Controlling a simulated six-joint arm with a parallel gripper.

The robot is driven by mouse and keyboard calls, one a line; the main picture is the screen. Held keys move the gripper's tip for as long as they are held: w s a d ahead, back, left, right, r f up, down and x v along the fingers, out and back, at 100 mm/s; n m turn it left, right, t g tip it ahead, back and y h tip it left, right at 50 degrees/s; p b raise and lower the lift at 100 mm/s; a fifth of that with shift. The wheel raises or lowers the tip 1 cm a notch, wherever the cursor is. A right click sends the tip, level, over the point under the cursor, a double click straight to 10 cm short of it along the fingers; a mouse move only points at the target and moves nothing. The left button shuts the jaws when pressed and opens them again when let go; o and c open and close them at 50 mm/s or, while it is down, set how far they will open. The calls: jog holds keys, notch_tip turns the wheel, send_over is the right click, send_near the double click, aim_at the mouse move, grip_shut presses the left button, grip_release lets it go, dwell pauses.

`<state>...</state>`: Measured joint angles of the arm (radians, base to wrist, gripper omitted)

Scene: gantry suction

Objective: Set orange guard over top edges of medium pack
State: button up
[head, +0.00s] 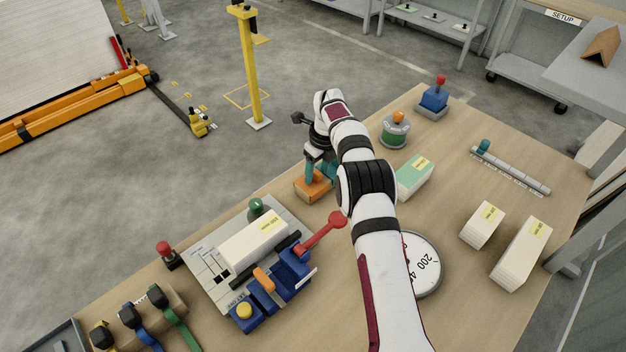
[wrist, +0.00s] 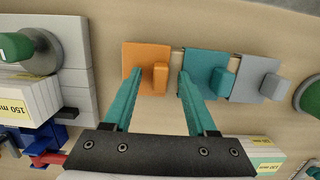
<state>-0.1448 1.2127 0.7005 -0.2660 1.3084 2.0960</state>
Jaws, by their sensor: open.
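The orange guard (head: 312,190) lies on the bench in front of my gripper (head: 318,174). In the wrist view the orange guard (wrist: 141,58) has a raised tab (wrist: 160,78). Nothing is visibly held. A white pack (head: 253,240) lies in the blue clamp fixture (head: 275,290); its label in the wrist view (wrist: 28,105) reads 150 mm. No label says medium. The pack's top shows no guard.
A teal guard (wrist: 205,70) and a grey guard (wrist: 258,78) sit just right of the orange one. A green-topped pack (head: 414,178) stands beside my arm. Two white packs (head: 482,225) (head: 522,252) stand at right. A red-handled lever (head: 322,232) rises between fixture and arm.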

aim_at(317, 171)
jog(key=shift+f, duration=0.2)
grip_shut()
jog(key=shift+r, duration=0.1)
jog(key=shift+r, duration=0.5)
notch_tip(317, 171, up, 3)
jog(key=shift+w+f, duration=0.1)
jog(key=s+d+r, duration=0.4)
jog(key=d+r, duration=0.3)
jog(key=d, duration=0.3)
jog(key=s+a+r, duration=0.1)
jog(key=s+a, duration=0.6)
jog(key=a, duration=0.3)
jog(key=s+a+r, duration=0.1)
jog(key=s+a, duration=0.6)
jog(key=a, duration=0.4)
jog(key=shift+r, duration=0.35)
